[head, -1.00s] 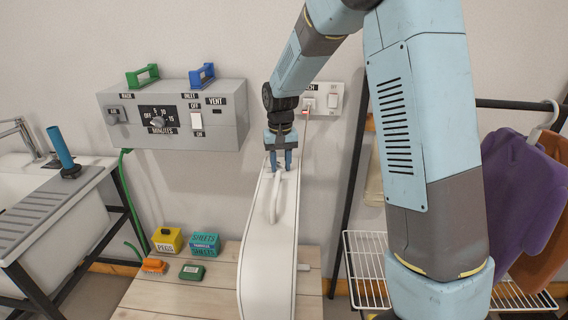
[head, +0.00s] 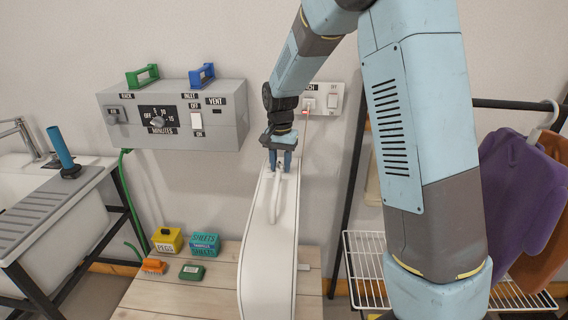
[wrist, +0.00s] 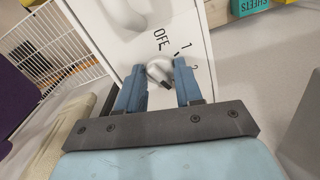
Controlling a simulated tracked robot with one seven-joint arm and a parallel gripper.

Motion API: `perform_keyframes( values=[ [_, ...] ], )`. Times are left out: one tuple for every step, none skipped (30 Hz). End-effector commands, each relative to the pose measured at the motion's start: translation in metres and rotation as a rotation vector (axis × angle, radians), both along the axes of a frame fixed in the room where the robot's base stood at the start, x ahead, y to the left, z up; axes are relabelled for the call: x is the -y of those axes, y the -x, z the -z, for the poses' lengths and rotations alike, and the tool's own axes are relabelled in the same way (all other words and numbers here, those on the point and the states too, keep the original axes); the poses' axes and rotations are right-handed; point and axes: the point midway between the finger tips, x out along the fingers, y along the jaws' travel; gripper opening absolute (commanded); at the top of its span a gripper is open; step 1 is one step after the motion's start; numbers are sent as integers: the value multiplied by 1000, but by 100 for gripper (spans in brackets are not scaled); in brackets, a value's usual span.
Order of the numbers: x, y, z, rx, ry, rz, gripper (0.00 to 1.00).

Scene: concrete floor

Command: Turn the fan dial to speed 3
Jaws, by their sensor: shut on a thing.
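The fan (head: 267,272) is a tall white body on the wooden table, seen from above in the head view. In the wrist view its white face (wrist: 203,72) carries the marks OFF, 1 and 2; other marks are hidden or cut off. The fan dial (wrist: 158,68) is a pale round knob with a dark mark on its near side. My gripper (wrist: 160,86) has its blue fingers on both sides of the knob and is shut on it. In the head view my gripper (head: 280,165) points down at the fan's far end, and the dial is hidden.
A grey timer box (head: 225,130) with a green and a blue handle is on the wall at left. A yellow pegs box (head: 166,240) and a teal sheets box (head: 205,244) stand on the table (head: 190,297). A wire rack (head: 370,275) is at right.

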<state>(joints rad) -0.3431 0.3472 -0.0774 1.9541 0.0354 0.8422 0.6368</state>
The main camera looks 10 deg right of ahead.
Motion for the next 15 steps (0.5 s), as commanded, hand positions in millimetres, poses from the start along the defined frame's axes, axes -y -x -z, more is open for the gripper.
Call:
perform_keyframes(
  values=[
    [0, -1, -1, 4, -1, 0, 5],
    [0, -1, -1, 4, -1, 0, 5],
    [0, -1, -1, 4, -1, 0, 5],
    [0, -1, -1, 4, -1, 0, 5],
    [0, -1, -1, 4, -1, -1, 5],
    [0, -1, -2, 4, -1, -1, 5],
    [0, -1, -2, 4, -1, -1, 5],
    [0, -1, -2, 4, -1, -1, 5],
    [0, -1, -2, 4, -1, -1, 39],
    [0, -1, -1, 4, -1, -1, 42],
    [0, -1, -1, 4, -1, -1, 45],
    [0, -1, -1, 4, -1, -1, 49],
    [0, -1, -1, 3, -1, -2, 52],
    [0, -1, -1, 2, 0, -2, 54],
    [0, 0, -1, 2, 0, -2, 58]
  ],
)
